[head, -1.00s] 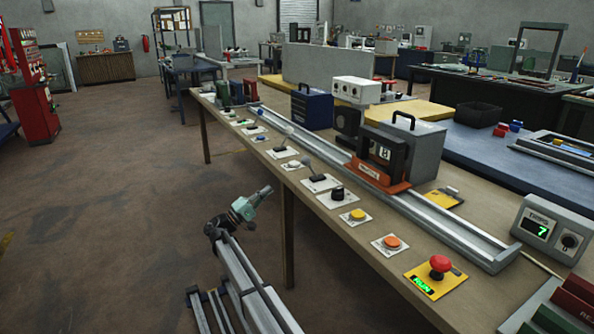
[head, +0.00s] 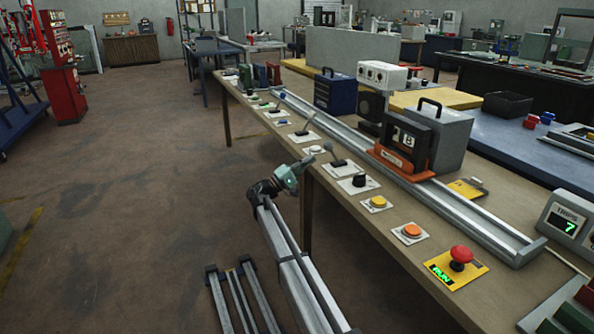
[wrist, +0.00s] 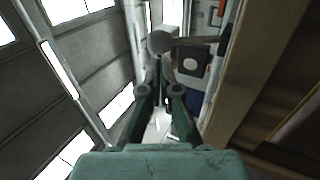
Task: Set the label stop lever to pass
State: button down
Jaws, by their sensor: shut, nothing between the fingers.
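Two levers with dark bases stand on white plates along the bench's front edge. The nearer lever (head: 333,156) is tilted toward the left, and the farther lever (head: 306,124) leans toward the upper right. Their labels are too small to read, so I cannot tell which is the label stop lever. My gripper (head: 308,161) is shut and empty, just left of the nearer lever at the bench edge. In the wrist view, its fingers (wrist: 163,80) are together, with a grey round knob (wrist: 159,42) beyond the tips. I cannot tell whether they touch.
A black rotary knob (head: 359,181), yellow button (head: 378,202), orange button (head: 411,230) and red stop button (head: 460,257) line the bench front. A long metal rail (head: 470,218) carries an orange-based counter unit (head: 402,160).

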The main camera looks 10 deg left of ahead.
jog(key=shift+x, duration=2.45)
